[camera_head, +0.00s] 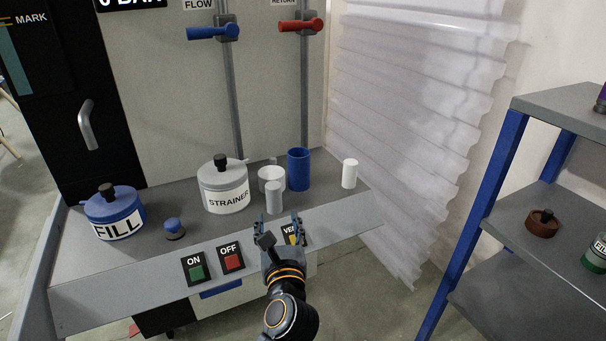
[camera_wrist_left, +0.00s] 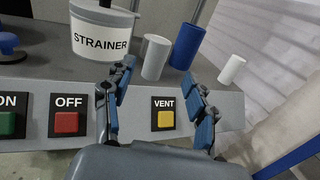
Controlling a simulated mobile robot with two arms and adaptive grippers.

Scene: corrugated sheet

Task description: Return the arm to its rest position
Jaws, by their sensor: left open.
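My left gripper (camera_head: 278,222) is in front of the bench's front panel, near the yellow VENT button (camera_head: 295,240). Its two blue-padded fingers are spread with nothing between them; they also show open in the left wrist view (camera_wrist_left: 159,72). In that view the VENT button (camera_wrist_left: 166,119) shows between the fingers, and I see no finger touching it. My left forearm comes up from the bottom of the head view. My right gripper is in neither view.
The bench holds the FILL pot (camera_head: 114,208), STRAINER pot (camera_head: 224,188), blue knob (camera_head: 174,228), grey cylinder (camera_head: 274,198), blue cylinder (camera_head: 298,170) and white cylinder (camera_head: 349,173). A blue-posted shelf (camera_head: 508,238) and corrugated sheet (camera_head: 420,110) stand right.

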